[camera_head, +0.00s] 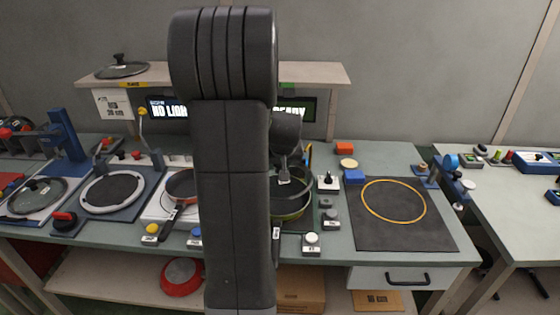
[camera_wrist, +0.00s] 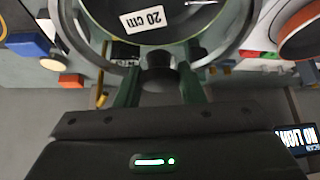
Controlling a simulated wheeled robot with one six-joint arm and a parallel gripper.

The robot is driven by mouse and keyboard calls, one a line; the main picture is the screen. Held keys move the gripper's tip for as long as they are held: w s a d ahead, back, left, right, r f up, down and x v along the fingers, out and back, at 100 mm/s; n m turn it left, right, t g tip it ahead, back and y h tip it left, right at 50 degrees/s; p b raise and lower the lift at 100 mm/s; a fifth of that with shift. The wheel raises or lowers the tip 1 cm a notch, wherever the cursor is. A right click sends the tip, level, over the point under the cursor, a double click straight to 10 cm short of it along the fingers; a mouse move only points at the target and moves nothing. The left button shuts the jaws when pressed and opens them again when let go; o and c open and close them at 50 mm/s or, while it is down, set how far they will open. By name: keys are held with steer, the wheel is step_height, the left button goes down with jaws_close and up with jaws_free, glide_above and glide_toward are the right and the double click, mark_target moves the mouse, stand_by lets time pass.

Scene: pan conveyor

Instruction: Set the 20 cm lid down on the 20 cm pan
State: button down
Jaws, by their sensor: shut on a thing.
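My gripper (camera_head: 285,179) is shut on the dark knob of the 20 cm lid; in the wrist view the two green fingers (camera_wrist: 160,75) stand on either side of this knob. The glass lid has a grey metal rim (camera_wrist: 236,40), and a white "20 cm" label (camera_wrist: 143,18) shows in the wrist view. In the head view a dark pan (camera_head: 291,214) with a greenish side is under my gripper, right of my arm. My arm hides its left part. I cannot tell whether the lid touches the pan rim.
A smaller orange-rimmed pan (camera_head: 182,184) stands left of my arm. Another lid (camera_head: 122,67) lies on the shelf above. A dark mat with a yellow ring (camera_head: 393,201) is clear at right. Small buttons (camera_head: 311,240) and coloured blocks (camera_head: 345,148) stand near the pan.

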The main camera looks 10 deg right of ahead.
steer(key=shift+f+b, duration=1.85)
steer(key=shift+f, duration=0.9)
steer(key=shift+s+r, duration=0.1)
steer(key=shift+f+b, duration=0.55)
steer(key=shift+b, duration=0.4)
stand_by(0.4)
steer(key=c, duration=0.9)
jaws_free()
steer(key=shift+o, duration=0.2)
steer(key=v, duration=1.3)
steer(key=shift+s+r, duration=0.2)
steer(key=shift+r, duration=0.15)
